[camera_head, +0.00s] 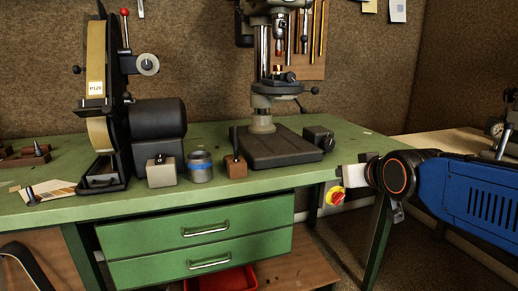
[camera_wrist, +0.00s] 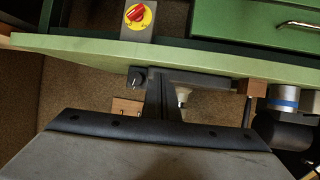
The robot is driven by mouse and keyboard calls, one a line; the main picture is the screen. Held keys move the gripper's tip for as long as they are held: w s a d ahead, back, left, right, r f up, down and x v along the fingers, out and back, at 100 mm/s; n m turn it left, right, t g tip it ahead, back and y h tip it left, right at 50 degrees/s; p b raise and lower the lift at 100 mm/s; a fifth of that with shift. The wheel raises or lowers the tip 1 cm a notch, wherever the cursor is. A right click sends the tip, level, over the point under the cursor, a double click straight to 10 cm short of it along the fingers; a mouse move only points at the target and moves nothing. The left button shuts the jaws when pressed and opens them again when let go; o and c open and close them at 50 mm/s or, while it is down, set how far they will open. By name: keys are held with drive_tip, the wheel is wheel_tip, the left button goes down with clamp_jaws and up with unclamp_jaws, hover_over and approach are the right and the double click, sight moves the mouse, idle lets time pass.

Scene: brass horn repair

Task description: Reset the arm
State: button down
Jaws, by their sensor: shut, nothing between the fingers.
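My gripper (camera_wrist: 160,76) shows in the wrist view as dark fingers closed together, in front of a wide grey body with a dark rim at the bottom. Nothing is held between them. In the head view, my arm reaches in from the right edge, and its end is beside the right front corner of the green workbench (camera_head: 222,204). The fingers are too small to make out clearly there. The wrist view shows the bench upside down. I cannot tell whether my gripper touches the bench.
A drill press (camera_head: 283,148) stands on the bench, with a belt grinder (camera_head: 156,122) to its left. A blue-banded cup (camera_head: 200,167) sits near the front edge. A red and yellow switch (camera_head: 337,196) is just below my arm's end. Drawers (camera_head: 205,231) are closed.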

drive_tip(key=s+d+f+m+g+h, duration=0.1)
drive_tip(key=s+d+f+g, duration=0.2)
drive_tip(key=s+f, duration=0.6)
drive_tip(key=s+d+f+g, duration=0.3)
drive_tip(key=s+f, duration=0.6)
drive_tip(key=s, duration=0.6)
drive_tip(key=shift+d+m+g+h, duration=0.2)
drive_tip(key=shift+m+g+h, duration=0.2)
drive_tip(key=shift+g, duration=0.6)
